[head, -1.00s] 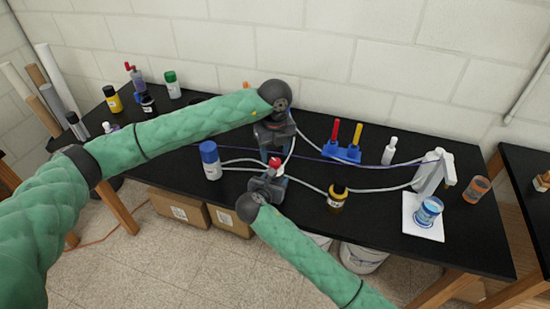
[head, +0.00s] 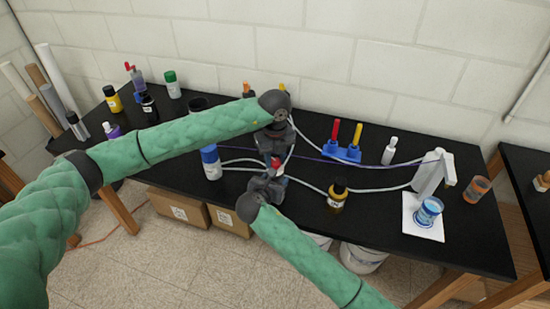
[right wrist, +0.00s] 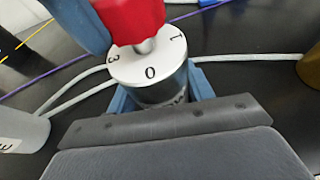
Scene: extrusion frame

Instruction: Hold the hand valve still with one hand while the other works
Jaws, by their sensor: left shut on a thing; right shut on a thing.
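The hand valve has a red knob (right wrist: 130,18) over a silver dial (right wrist: 148,68) marked 3, 0 and 1, on a round body. In the head view its red knob (head: 275,162) shows small between my two grippers. My right gripper (head: 272,179) is shut on the valve body from the near side; its blue fingers flank the body in the right wrist view. My left gripper (head: 277,153) reaches in from behind and is shut on the red knob. A blue finger touches the knob's left side in the right wrist view; the knob's top is cut off.
Grey tubes run across the black bench (head: 390,215). A blue-capped bottle (head: 211,162) stands left of the valve, and a yellow-labelled bottle (head: 338,194) stands right. Further right are a white dispenser (head: 432,175) and a blue-banded beaker (head: 429,211). Red and yellow handles (head: 346,140) stand behind.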

